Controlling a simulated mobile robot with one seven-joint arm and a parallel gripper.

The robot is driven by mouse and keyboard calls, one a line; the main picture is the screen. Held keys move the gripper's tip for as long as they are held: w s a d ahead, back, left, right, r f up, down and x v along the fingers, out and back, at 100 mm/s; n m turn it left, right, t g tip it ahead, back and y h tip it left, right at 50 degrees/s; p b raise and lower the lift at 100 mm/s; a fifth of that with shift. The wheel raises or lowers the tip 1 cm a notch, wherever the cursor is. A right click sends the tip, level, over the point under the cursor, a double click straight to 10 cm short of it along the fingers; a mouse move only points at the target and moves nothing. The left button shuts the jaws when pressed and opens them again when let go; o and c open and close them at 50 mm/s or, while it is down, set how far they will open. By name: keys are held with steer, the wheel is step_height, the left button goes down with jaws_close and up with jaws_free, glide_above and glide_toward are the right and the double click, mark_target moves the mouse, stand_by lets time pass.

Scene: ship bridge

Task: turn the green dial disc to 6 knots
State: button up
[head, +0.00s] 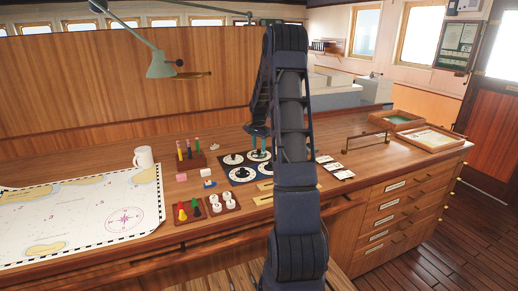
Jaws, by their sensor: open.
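A dark blue dial panel (246,181) lies on the wooden desk, left of my arm. It bears several round dials with white rings; one white dial (233,159) is at its back left and another (240,174) at its front left. The dials at the right are partly hidden by my arm. A teal-green spot shows just under my gripper, but I cannot tell whether it is the green disc. The dial markings are too small to read. My gripper (259,147) is open, pointing down over the back right of the panel. Whether it touches a dial is not clear.
A white mug (144,158) and a chart (80,215) are on the left. A pen rack (191,160), a tray of coloured pieces (188,211) and white round pieces (222,203) stand near the panel. A lamp (160,66) hangs over the desk. A brass rail (366,139) stands at right.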

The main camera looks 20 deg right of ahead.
steer(key=shift+f, duration=0.6)
jaws_close()
